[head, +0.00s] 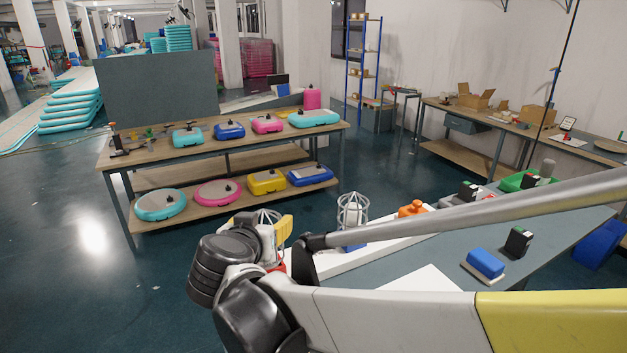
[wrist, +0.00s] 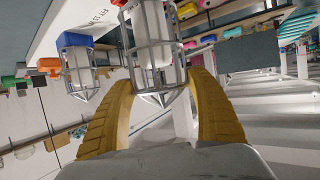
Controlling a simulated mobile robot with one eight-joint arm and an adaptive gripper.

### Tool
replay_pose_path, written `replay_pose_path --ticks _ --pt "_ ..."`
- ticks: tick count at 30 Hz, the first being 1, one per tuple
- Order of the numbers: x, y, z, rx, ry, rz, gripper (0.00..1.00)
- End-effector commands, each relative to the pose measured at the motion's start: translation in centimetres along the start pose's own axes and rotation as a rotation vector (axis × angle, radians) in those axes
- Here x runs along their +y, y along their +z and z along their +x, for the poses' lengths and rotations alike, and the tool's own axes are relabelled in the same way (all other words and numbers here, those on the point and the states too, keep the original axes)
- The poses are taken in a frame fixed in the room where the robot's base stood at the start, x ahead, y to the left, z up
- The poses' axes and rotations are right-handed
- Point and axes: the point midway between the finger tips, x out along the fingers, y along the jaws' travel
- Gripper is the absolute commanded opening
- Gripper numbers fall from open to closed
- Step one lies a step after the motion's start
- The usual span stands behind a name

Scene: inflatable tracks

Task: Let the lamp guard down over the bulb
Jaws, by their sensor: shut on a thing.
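My gripper (wrist: 162,88) has its yellow fingers on both sides of a grey wire lamp guard (wrist: 166,52) and is shut on it. In the wrist view, which is upside down, a white bulb (wrist: 149,34) shows inside the guard, with a red part (wrist: 119,2) beyond at the frame edge. Whether the guard's rim touches the base is not clear. In the head view, my gripper (head: 270,236) partly hides the guard (head: 266,214), and a little red (head: 277,266) shows below.
A second caged lamp with a blue base (head: 354,247) stands close to the right on the white board (head: 390,246). An orange object (head: 411,209) is behind it. A blue block (head: 486,263) and a black device (head: 518,241) stand on the grey table (head: 440,262).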

Motion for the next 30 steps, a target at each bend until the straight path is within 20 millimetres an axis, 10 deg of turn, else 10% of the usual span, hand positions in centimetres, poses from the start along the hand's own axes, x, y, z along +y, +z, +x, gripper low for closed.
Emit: replay_pose_path --ticks 16,17,19,30 --pt "0.0 1.3 0.6 0.000 0.000 0.000 0.38" --pt "0.0 1.2 0.5 0.000 0.000 0.000 0.77" --pt "0.0 1.2 0.5 0.000 0.000 0.000 0.95" --pt "-0.1 1.2 0.0 0.000 -0.001 -0.001 0.95"
